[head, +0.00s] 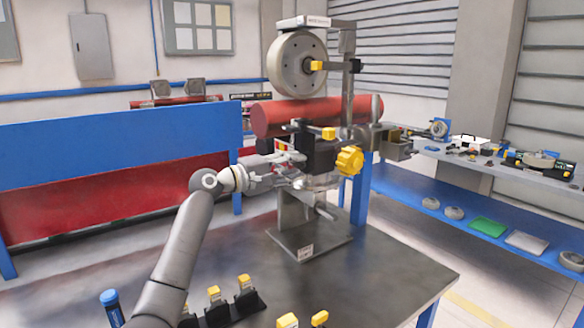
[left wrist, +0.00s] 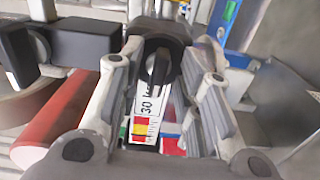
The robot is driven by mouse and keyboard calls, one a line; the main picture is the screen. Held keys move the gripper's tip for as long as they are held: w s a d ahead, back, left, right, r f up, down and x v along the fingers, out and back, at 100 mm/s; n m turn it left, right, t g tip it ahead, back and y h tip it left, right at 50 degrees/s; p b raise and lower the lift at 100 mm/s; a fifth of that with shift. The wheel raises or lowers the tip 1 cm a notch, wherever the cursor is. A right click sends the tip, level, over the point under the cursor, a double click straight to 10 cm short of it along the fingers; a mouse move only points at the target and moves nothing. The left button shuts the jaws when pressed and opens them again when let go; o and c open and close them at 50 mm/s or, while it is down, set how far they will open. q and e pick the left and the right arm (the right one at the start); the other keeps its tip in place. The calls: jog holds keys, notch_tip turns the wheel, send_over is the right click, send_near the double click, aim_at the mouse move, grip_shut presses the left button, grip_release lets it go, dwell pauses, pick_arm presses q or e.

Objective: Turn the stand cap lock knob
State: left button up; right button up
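The stand (head: 313,240) stands on the table, with a grey wheel at its top and a red cylinder across it. A black round knob with a raised grip bar (left wrist: 158,66) shows in the left wrist view, above a label strip with "30" and red and yellow bands. It may be the cap lock knob; I cannot be sure. A yellow lobed knob (head: 349,160) sits on the stand's right side. My left gripper (head: 284,176) is at the stand's left side. In the left wrist view its fingers (left wrist: 163,62) are apart on both sides of the black knob; contact is unclear.
Yellow-topped pieces (head: 245,284) stand in black holders at the table's front, with a blue cylinder (head: 110,302) beside them. The table's right part (head: 400,280) is clear. A shelf bench (head: 500,200) with several parts stands behind right.

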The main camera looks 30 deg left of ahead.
pick_arm(q)
jog(key=shift+s, duration=0.1)
jog(key=v, duration=1.2)
